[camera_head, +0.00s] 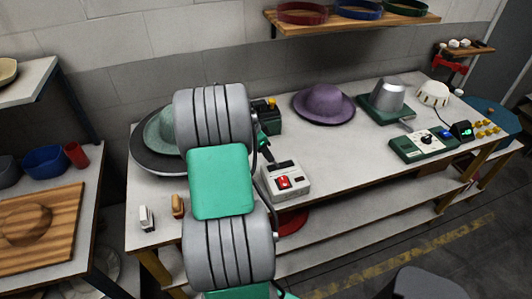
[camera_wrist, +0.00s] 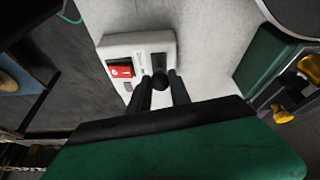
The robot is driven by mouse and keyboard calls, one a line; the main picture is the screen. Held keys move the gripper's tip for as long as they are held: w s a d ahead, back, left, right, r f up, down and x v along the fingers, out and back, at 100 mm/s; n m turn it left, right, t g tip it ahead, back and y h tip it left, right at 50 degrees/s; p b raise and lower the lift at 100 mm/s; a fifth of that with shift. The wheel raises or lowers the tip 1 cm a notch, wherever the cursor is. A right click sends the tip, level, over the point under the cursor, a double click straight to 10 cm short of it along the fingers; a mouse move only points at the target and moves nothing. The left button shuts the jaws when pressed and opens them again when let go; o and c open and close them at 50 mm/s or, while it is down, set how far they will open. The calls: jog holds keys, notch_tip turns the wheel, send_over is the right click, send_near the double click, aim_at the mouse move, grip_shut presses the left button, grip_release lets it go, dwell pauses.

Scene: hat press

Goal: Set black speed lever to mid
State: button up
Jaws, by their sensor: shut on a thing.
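A white control box (camera_head: 285,181) with a red switch (camera_head: 284,182) stands near the table's front edge, right of my arm in the head view. The box also shows in the wrist view (camera_wrist: 138,57), with the red switch (camera_wrist: 120,71) on its left and a dark slot on its right. The black speed lever's round knob (camera_wrist: 161,84) sits at the slot's near end, between the two black fingers of my gripper (camera_wrist: 160,77). My gripper is shut on the knob. In the head view my arm hides most of the gripper, and I cannot make out the lever there.
On the table (camera_head: 230,239), a green hat (camera_head: 160,131) stands behind my arm, and a purple hat (camera_head: 323,103) stands farther right. A green control panel (camera_head: 424,144) is at the right. The table top right of the white box is clear.

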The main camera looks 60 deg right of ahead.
grip_shut()
dwell(0.7)
